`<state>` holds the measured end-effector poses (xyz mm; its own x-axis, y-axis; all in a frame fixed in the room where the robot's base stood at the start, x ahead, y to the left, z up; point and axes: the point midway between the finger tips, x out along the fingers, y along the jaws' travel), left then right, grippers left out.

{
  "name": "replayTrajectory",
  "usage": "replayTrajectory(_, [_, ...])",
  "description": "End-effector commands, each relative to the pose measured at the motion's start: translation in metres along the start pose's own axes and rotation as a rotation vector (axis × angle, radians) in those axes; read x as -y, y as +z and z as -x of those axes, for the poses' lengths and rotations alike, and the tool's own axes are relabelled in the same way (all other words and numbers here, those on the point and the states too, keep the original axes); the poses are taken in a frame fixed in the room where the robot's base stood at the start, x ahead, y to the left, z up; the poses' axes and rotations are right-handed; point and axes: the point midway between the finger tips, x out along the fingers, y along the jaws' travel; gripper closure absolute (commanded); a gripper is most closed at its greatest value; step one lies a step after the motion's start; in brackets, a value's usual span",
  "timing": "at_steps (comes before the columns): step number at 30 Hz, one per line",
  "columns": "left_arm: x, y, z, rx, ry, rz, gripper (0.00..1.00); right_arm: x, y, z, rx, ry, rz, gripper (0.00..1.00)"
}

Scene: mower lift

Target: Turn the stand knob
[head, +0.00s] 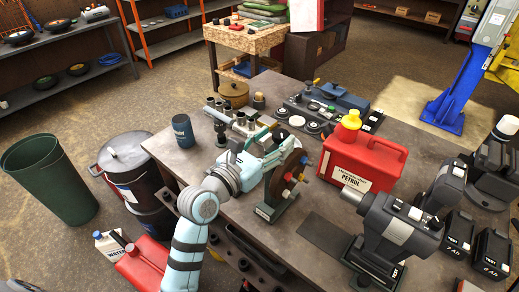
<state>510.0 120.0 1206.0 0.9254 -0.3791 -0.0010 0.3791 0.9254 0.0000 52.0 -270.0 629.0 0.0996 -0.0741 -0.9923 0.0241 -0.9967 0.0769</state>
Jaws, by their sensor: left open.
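A small dark stand (283,205) with a labelled foot stands on the workbench, in the middle of the head view. It carries an upright brown-black disc (277,187), with small red and yellow knobs (301,177) on its right side. My left gripper (280,150), on a pale blue arm, is at the upper left of the disc. It is open, and its fingers overlap the disc's top edge in the picture. I cannot tell whether they touch it. The gripper and wrist hide part of the stand's far left side. My right gripper is not in view.
A red petrol can (362,160) with a yellow cap stands close right of the stand. A dark power tool (398,228) and batteries stand at the right. A blue cup (183,131) is at the bench's left edge (160,150). Metal fittings (240,121) lie behind my gripper.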

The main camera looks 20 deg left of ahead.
Motion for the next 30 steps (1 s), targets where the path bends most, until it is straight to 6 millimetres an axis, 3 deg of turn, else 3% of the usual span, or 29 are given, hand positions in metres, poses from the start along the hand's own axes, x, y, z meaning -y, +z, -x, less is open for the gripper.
replayTrajectory(3, [0.0,-0.002,0.035,-0.004,0.0,-0.005,0.48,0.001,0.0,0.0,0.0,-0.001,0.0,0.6])
replayTrajectory(9, [-0.001,-0.001,0.076,-0.003,0.001,-0.003,0.48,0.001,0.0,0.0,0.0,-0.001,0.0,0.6])
replayTrajectory(19, [0.0,0.0,0.083,-0.001,0.0,-0.001,0.48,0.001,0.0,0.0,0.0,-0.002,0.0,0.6])
replayTrajectory(22, [-0.003,-0.013,0.083,-0.034,0.009,-0.068,0.48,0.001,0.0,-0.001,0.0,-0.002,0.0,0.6])
replayTrajectory(23, [-0.005,-0.024,0.083,-0.061,0.014,-0.119,0.48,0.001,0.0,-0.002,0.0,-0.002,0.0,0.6])
replayTrajectory(26, [-0.016,-0.087,0.087,-0.228,0.009,-0.446,0.48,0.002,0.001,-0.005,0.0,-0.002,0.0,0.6])
replayTrajectory(29, [-0.027,-0.187,0.111,-0.491,-0.128,-0.958,0.48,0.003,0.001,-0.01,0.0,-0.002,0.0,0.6])
replayTrajectory(30, [-0.03,-0.231,0.13,-0.599,-0.246,-1.185,0.48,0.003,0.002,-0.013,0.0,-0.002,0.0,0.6])
